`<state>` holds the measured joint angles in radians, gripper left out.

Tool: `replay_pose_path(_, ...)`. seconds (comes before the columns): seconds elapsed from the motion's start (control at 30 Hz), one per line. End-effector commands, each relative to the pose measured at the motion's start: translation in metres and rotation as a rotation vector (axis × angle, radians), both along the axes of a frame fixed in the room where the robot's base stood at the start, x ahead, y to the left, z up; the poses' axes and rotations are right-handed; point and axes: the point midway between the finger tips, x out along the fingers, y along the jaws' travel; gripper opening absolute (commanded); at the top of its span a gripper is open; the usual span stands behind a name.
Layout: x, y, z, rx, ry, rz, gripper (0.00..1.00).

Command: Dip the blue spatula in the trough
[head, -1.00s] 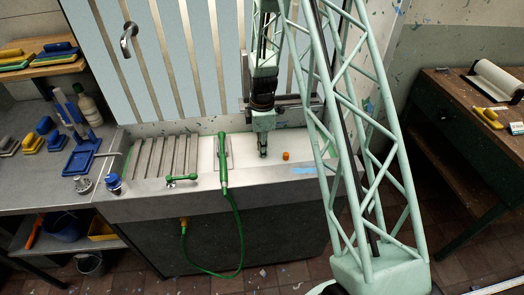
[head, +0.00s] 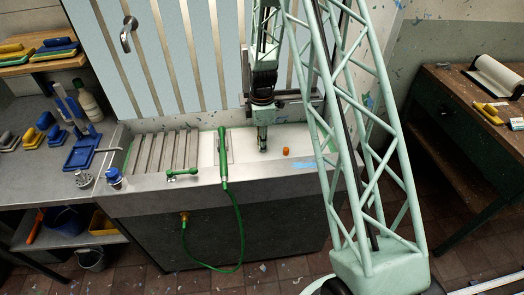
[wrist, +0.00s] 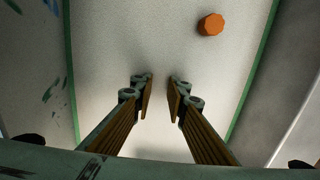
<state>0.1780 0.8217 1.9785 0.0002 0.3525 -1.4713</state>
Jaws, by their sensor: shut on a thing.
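The trough (head: 300,138) is a pale basin set in a grey counter below the striped screen; it also fills the wrist view (wrist: 100,30). My gripper (head: 263,147) points down over its middle. In the wrist view my fingers (wrist: 157,82) have a narrow gap between the tips. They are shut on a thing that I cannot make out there. I cannot pick out the blue spatula for certain in either view.
An orange plug-like piece (head: 286,151) lies in the trough, right of my gripper. A green hose handle (head: 223,165) crosses the trough's front edge. A ribbed drainer (head: 160,152) is left. Blue tools and a blue tray (head: 83,153) stand on the left bench.

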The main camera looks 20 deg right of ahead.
Motion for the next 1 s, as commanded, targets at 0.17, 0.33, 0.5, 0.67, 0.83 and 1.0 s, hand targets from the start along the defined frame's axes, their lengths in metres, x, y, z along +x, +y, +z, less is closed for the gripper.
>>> replay_pose_path(0.17,0.0128,-0.003,0.0035,-0.004,-0.022,-0.001,0.03)
replay_pose_path(0.33,0.0136,-0.0032,0.004,-0.005,-0.024,-0.001,0.03)
replay_pose_path(0.5,0.0137,-0.0034,0.0043,-0.005,-0.025,-0.001,0.03)
replay_pose_path(0.67,0.0129,-0.0033,0.0045,-0.005,-0.025,-0.001,0.03)
replay_pose_path(0.83,0.0102,-0.0024,0.0045,-0.005,-0.026,-0.001,0.03)
replay_pose_path(1.0,0.0065,-0.0013,0.0047,-0.004,-0.026,-0.001,0.03)
